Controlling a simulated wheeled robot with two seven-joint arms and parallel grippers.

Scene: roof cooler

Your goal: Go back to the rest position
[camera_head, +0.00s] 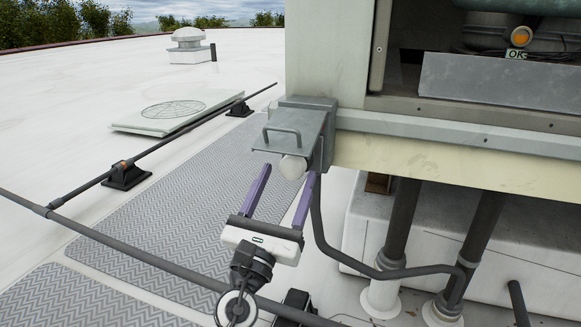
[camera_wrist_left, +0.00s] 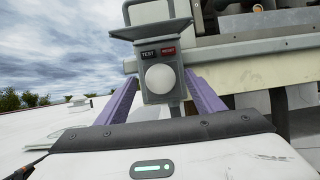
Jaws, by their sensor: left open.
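My left gripper (camera_head: 283,190) is open in the head view, its two purple fingers pointing up toward a grey box (camera_head: 318,117) on the corner of the cooler. In the left wrist view the left gripper (camera_wrist_left: 158,90) has its fingers on either side of a round white knob (camera_wrist_left: 160,78) on the box. The knob (camera_head: 293,167) shows below the box's raised lid (camera_head: 292,128) in the head view. I cannot tell whether the fingers touch the knob. My right gripper is not in view.
The cooler cabinet (camera_head: 450,150) stands at the right, with dark pipes (camera_head: 400,225) below it. A dark cable (camera_head: 318,220) hangs from the box. A railing bar (camera_head: 130,248) crosses the front left. Grey walkway mats (camera_head: 170,210) and open white roof (camera_head: 80,100) lie to the left.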

